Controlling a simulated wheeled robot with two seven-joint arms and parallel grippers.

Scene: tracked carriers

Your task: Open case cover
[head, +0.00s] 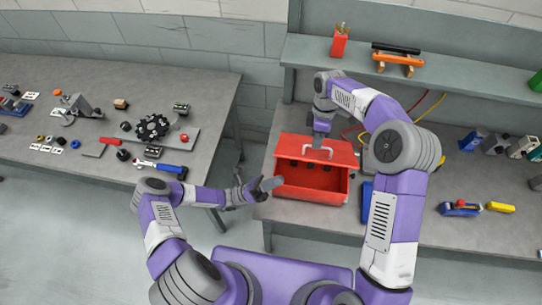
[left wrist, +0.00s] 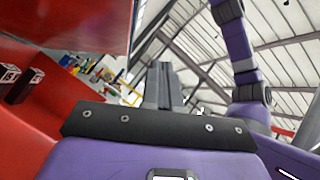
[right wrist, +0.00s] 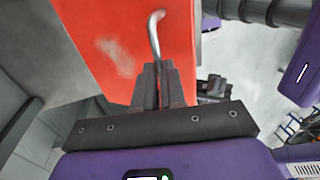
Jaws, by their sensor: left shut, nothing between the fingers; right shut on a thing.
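The red case (head: 312,188) stands on the right-hand bench. Its red cover (head: 345,156) is raised at the near side, and a dark red space with black parts shows below it. My right gripper (head: 320,139) is above the cover and shut on its pale metal handle (right wrist: 154,35); the cover also fills the upper part of the right wrist view (right wrist: 110,50). My left gripper (head: 270,184) is shut and empty at the case's near left corner. In the left wrist view its fingers (left wrist: 165,75) point up beside the red cover (left wrist: 75,20); I cannot tell if they touch it.
A shelf (head: 450,75) above the bench holds a red cup (head: 339,43) and an orange stand (head: 398,62). A blue item (head: 367,200) lies right of the case, with a yellow-blue tool (head: 460,208) further right. The left bench (head: 60,85) carries many small parts. Floor separates the benches.

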